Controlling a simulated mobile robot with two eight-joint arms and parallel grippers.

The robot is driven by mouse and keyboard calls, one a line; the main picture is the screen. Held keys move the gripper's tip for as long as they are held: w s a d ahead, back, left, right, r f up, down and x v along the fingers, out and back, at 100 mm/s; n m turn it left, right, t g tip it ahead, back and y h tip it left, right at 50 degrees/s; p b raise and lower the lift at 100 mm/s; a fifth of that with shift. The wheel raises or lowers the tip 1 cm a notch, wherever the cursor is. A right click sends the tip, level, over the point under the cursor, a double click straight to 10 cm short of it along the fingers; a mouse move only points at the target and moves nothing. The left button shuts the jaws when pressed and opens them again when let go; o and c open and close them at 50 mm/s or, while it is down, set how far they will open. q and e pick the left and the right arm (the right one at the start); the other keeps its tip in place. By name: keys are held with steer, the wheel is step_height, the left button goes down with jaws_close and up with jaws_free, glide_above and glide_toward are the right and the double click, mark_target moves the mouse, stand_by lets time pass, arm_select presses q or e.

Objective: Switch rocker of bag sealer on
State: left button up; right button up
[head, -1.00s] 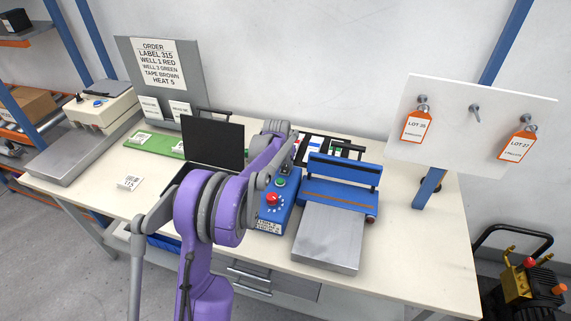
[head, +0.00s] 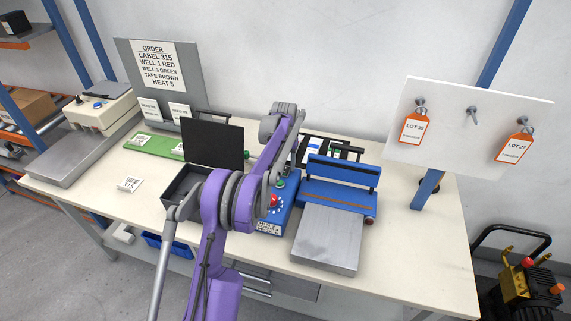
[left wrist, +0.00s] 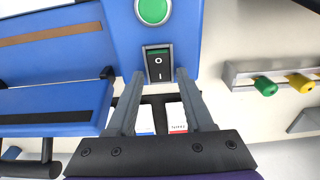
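The bag sealer (head: 338,190) is blue with a metal plate in front, and its blue control box (head: 274,216) carries a red knob. In the left wrist view the rocker (left wrist: 158,65) is black with a green band, marked I and O, in a grey frame beside a green round button (left wrist: 153,10). I cannot tell which side of it is pressed. My left gripper (left wrist: 159,74) is open and empty, its fingertips on either side of the rocker's lower part. Contact cannot be told. In the head view my arm hides the rocker. My right gripper is not in view.
A dark open tray (head: 183,188) with a raised black lid (head: 212,143) stands left of the control box. A green board (head: 155,145) lies farther left. Green and yellow knobs (left wrist: 264,87) sit on a rail at the right in the left wrist view.

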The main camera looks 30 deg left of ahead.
mark_target(285, 170)
arm_select(q)
steer(key=shift+o, duration=0.4)
step_height(285, 170, up, 11)
steer(key=shift+s, duration=0.35)
steer(key=shift+d+f, duration=0.1)
